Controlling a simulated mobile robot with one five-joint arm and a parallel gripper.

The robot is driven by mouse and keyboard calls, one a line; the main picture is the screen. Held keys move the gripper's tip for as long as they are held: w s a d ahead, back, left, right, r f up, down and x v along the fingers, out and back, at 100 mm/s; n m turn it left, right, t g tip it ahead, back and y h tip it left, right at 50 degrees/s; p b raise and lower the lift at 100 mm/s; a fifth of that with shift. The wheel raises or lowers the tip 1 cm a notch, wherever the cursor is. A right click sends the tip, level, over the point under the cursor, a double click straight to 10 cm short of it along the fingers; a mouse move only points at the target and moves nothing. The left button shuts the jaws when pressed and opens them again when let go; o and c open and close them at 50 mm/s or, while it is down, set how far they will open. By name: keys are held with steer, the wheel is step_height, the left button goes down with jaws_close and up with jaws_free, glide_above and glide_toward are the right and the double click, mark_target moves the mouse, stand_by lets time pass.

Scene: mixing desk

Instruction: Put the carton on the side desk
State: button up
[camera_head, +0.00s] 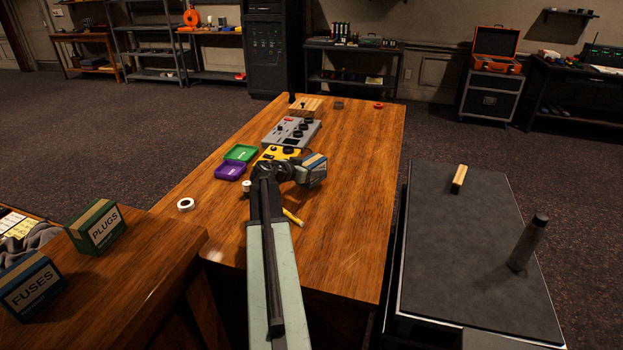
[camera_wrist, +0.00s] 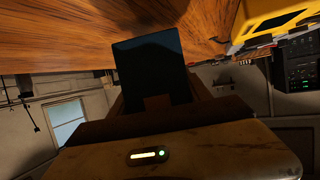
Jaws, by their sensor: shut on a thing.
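My gripper (camera_head: 294,172) is shut on a blue carton with a tan band (camera_head: 313,171), over the middle of the wooden desk (camera_head: 345,215). In the wrist view the carton (camera_wrist: 155,70) is a dark block in the jaws. I cannot tell whether it touches the desk top. A lower-left wooden desk (camera_head: 150,245) holds a green PLUGS carton (camera_head: 97,227) and a blue FUSES carton (camera_head: 33,287). I cannot tell for certain which surface is the side desk.
Beside my gripper are a yellow device (camera_head: 279,153), a grey mixer (camera_head: 291,132), green (camera_head: 241,153) and purple (camera_head: 230,171) trays and a tape roll (camera_head: 186,204). The dark cart (camera_head: 470,225) at right holds a wooden block (camera_head: 459,179) and a dark cylinder (camera_head: 528,243).

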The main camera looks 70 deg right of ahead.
steer(key=shift+f+b, duration=1.65)
steer(key=shift+f, duration=0.25)
steer(key=o, duration=1.7)
steer(key=shift+r, duration=0.1)
steer(key=shift+c, duration=0.2)
steer(key=shift+r, duration=0.1)
steer(key=shift+a+r+p, duration=0.25)
steer(key=shift+a+p, duration=0.05)
steer(key=shift+p, duration=0.15)
steer(key=p+v, duration=0.4)
steer(key=v, duration=0.6)
steer(key=shift+w+a+r, duration=0.15)
steer(key=shift+a+r, duration=0.05)
steer(key=shift+a, duration=0.1)
steer(key=shift+w+a, duration=0.15)
steer(key=shift+a, duration=0.2)
